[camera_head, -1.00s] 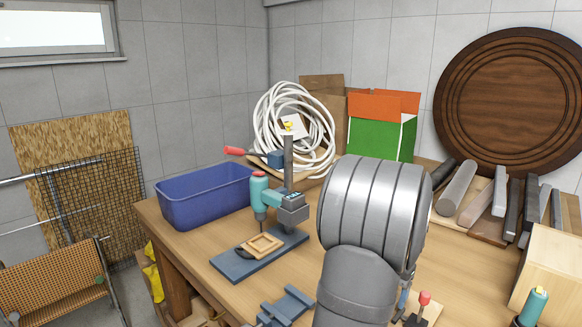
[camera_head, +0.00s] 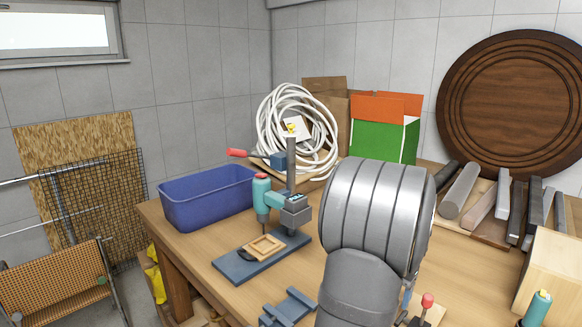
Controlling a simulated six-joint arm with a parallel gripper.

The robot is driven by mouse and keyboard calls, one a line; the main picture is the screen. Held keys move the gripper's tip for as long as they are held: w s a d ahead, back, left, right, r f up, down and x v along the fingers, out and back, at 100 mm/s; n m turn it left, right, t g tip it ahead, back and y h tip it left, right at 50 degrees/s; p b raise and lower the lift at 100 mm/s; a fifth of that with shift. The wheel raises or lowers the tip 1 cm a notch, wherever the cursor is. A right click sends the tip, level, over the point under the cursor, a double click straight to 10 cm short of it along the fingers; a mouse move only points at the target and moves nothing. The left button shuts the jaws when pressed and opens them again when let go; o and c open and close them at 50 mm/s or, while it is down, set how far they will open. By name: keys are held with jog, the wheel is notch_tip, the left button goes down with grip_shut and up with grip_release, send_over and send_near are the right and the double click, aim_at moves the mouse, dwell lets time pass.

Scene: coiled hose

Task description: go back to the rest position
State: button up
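My grey arm link rises at the lower middle of the head view and covers part of the workbench (camera_head: 190,262). My gripper is not visible, so what it may hold is hidden. A coiled white hose (camera_head: 262,125) stands at the back of the bench near the wall corner. A small white tag with a yellow spot shows at the coil's middle.
A blue bin (camera_head: 200,200) stands at the bench's left edge. A teal drill press (camera_head: 268,197) holds the middle left. A green and orange box (camera_head: 378,138) stands behind my arm. Metal bars (camera_head: 460,190) and a round wooden panel (camera_head: 515,100) are at right.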

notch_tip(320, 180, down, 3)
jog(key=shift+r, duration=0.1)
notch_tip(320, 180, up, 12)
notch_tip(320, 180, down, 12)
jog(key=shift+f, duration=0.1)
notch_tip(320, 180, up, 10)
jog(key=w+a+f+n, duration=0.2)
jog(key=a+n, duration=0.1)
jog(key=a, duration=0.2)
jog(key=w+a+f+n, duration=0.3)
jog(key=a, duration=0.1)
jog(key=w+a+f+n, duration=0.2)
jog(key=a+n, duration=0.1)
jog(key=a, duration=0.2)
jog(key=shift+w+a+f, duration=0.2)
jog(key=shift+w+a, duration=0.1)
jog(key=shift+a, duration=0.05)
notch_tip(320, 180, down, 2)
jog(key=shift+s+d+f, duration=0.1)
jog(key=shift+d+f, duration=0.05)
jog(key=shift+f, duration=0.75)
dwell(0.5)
